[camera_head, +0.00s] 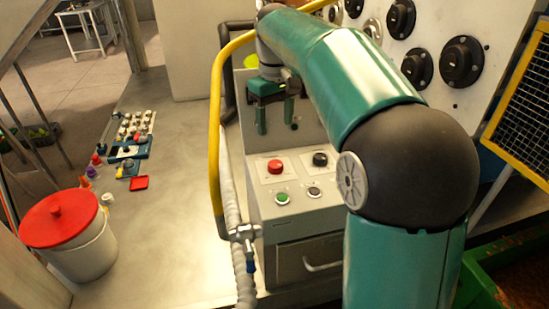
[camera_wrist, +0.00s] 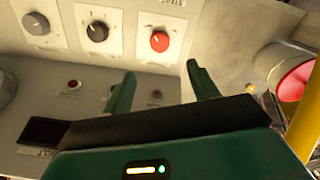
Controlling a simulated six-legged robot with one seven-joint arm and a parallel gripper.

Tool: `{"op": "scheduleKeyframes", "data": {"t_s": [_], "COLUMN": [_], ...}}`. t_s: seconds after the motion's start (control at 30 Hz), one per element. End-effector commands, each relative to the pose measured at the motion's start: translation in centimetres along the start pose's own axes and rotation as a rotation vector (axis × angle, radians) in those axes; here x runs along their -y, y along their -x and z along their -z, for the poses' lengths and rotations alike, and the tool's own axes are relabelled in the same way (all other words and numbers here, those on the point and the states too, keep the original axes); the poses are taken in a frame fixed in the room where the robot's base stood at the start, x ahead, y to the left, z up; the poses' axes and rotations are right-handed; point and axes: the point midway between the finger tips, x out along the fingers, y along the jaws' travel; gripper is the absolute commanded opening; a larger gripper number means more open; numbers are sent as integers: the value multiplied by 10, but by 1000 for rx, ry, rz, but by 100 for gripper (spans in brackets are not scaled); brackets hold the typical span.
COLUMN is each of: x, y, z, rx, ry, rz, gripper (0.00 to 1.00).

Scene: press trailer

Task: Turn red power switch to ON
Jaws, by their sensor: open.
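The red power switch (camera_head: 276,166) is a round red knob on a pale plate, on the sloped top of a grey control box (camera_head: 263,217). In the wrist view the red switch (camera_wrist: 160,41) shows a small pale mark on its face; its exact setting is hard to read. My gripper (camera_head: 277,123) is above and behind the switch in the head view, fingers pointing down, open and empty. In the wrist view my gripper (camera_wrist: 160,70) has its two green fingers apart, with the switch beyond the gap between them. They appear clear of the switch.
A black knob (camera_head: 320,159) sits beside the switch, with a green button (camera_head: 282,198) and a dark button (camera_head: 314,192) nearer. A yellow rail (camera_head: 215,130) and grey hose (camera_head: 234,200) run along the box's left. A red-lidded bucket (camera_head: 85,245) stands on the left floor.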

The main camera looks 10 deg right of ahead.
Motion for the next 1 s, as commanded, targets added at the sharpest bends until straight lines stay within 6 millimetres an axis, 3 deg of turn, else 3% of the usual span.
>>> {"op": "scheduleKeyframes", "data": {"t_s": [0.4,0.6,1.0], "x": [0,-1,-1], "y": [-81,-111,-121], "z": [1,2,3], "rx": [1,-1,-3], "ry": [1,1,1], "rz": [0,-1,-1], "gripper": [59,59,59]}}
